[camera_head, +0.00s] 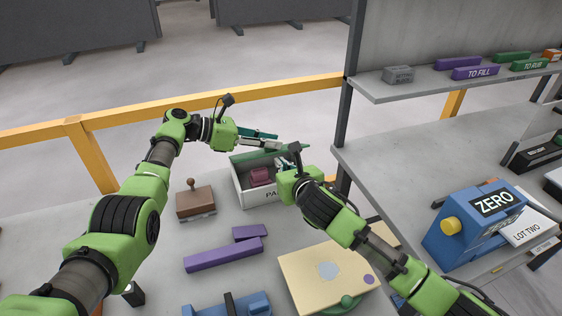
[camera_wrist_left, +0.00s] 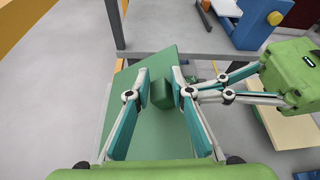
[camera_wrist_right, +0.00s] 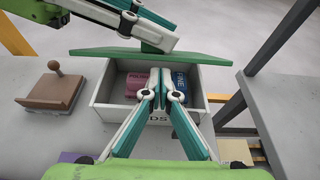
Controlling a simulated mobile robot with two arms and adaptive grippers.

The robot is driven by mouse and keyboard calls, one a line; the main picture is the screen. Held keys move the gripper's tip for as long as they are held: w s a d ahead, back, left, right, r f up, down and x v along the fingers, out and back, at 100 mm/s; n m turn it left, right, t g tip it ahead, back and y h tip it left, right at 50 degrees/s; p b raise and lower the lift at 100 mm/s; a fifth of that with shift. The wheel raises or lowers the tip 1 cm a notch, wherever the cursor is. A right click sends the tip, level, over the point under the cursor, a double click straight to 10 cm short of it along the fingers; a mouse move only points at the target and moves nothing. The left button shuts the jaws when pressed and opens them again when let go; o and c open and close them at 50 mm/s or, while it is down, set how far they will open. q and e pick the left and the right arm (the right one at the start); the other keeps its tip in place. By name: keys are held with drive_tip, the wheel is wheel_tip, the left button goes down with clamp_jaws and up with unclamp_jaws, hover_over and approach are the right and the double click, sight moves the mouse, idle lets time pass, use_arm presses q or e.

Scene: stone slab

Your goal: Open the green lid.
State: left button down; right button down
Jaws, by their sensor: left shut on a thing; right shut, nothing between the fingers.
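The green lid (camera_wrist_right: 200,58) is off the white open box (camera_head: 247,197) and hangs above its far side, tilted. My left gripper (camera_head: 279,143) is shut on the lid's green knob (camera_wrist_left: 161,94). The lid's broad top (camera_wrist_left: 145,60) fills the middle of the left wrist view. The box holds a pink block (camera_wrist_right: 137,83) and a blue block (camera_wrist_right: 179,84) with white lettering. My right gripper (camera_wrist_right: 159,97) is shut and empty, over the near side of the box opening. Its fingertips are partly hidden in the head view.
A brown stamp (camera_head: 196,202) stands left of the box. Purple blocks (camera_head: 222,254) and a cream board (camera_head: 325,275) lie nearer. A blue ZERO device (camera_head: 474,222) is on the right. A shelf (camera_head: 440,88) and its post (camera_head: 343,110) stand right of the box.

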use_arm(q)
drive_tip(key=shift+w+a+f, duration=0.1)
drive_tip(key=shift+a+f, duration=0.1)
drive_tip(key=shift+a, duration=0.1)
use_arm(e)
drive_tip(key=shift+w+a+r, duration=0.1)
drive_tip(key=shift+w+r, duration=0.05)
drive_tip(key=shift+r, duration=0.15)
